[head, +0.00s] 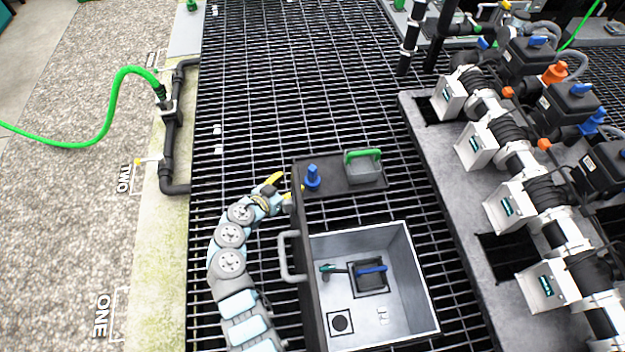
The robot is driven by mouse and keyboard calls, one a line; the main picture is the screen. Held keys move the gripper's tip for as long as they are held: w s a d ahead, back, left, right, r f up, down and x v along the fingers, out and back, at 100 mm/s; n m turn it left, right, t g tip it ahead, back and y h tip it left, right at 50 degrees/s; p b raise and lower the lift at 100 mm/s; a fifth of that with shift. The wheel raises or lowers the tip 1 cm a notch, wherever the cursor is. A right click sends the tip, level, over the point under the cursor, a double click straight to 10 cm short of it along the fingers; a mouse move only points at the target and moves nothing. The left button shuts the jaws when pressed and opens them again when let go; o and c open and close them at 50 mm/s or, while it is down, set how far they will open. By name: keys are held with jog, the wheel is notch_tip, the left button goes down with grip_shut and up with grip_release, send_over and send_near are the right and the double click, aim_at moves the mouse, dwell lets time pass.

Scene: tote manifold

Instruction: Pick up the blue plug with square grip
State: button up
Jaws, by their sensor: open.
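The blue plug (312,178) stands upright on the dark shelf at the back of the grey tote, near the shelf's left end. Its grip is too small to make out in detail. My gripper (284,186), with yellow fingertips, is just left of the shelf and the plug. It is open, and nothing shows between its fingers. The fingers appear apart from the plug.
The tote (418,280) holds a blue-handled dark item (371,280) and a teal-ended tool (328,268). A green-handled grey box (363,169) sits right of the plug. A grey handle (284,258) sticks out left.

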aim_at(310, 171)
jog(key=b+x, duration=0.1)
jog(key=x, duration=0.6)
jog(key=shift+a, duration=0.1)
jog(key=shift+s+d+b+x, duration=0.15)
jog(key=shift+b+x, duration=0.35)
jog(key=shift+x, duration=0.5)
jog(key=shift+s+d+b+x, duration=0.15)
jog(key=shift+b+x, duration=0.35)
jog(key=shift+x, duration=0.55)
jog(key=shift+w+d+f, duration=0.25)
jog(key=shift+w+f, duration=0.1)
jog(key=shift+w, duration=0.2)
jog(key=shift+s, duration=0.1)
grip_shut()
